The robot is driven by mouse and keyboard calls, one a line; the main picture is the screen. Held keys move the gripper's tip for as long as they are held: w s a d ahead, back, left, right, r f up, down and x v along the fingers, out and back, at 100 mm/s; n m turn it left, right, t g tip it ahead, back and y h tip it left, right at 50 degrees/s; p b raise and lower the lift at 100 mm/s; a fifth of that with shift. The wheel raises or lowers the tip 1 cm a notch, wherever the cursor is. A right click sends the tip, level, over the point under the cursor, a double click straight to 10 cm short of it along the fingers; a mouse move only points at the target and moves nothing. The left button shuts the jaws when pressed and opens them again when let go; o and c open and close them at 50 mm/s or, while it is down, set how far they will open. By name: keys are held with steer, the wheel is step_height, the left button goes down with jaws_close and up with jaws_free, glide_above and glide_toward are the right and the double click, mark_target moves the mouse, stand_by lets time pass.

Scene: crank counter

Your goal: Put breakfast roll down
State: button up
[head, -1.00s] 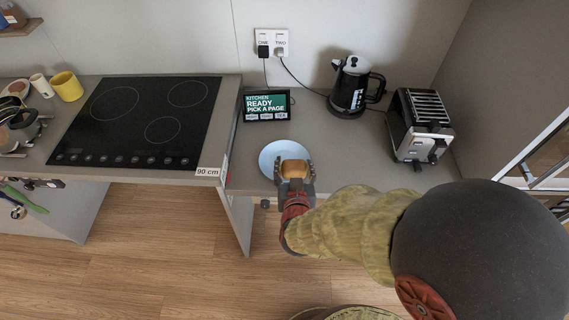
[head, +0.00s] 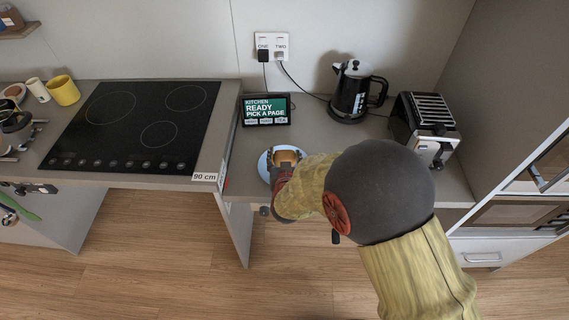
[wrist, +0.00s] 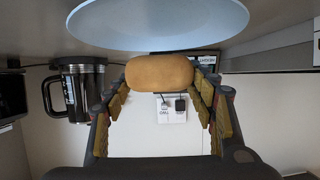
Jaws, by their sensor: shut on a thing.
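The breakfast roll (head: 286,155) is a small golden-brown bun held between the fingertips of my gripper (head: 282,166). The gripper is shut on it. In the upside-down wrist view the roll (wrist: 160,72) sits between the two padded fingers. The pale blue plate (head: 264,162) lies on the counter at the roll, partly hidden by my gripper and arm. The plate (wrist: 160,22) also spans the top of the wrist view, close to the roll. I cannot tell whether the roll touches the plate.
A small kitchen screen (head: 266,109) stands behind the plate. A black kettle (head: 352,92) and a toaster (head: 423,130) stand to the right. Cords run from the wall socket (head: 272,47).

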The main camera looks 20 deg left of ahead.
steer(key=shift+w+f, duration=0.2)
steer(key=shift+f, duration=0.1)
steer(key=shift+w+a+f+b, duration=0.1)
steer(key=shift+f+b, duration=0.35)
steer(key=shift+f, duration=0.4)
steer(key=shift+w+a+f+b, duration=0.1)
steer(key=shift+f+b, duration=0.3)
steer(key=shift+f, duration=0.4)
steer(key=shift+f, duration=0.1)
steer(key=shift+f, duration=0.15)
steer(key=o, duration=0.9)
steer(key=shift+c, duration=0.2)
steer(key=shift+r, duration=0.2)
steer(key=shift+s+r, duration=0.2)
steer(key=p+v, duration=0.3)
steer(key=v, duration=0.8)
steer(key=shift+s+d, duration=0.2)
steer(key=shift+s, duration=0.1)
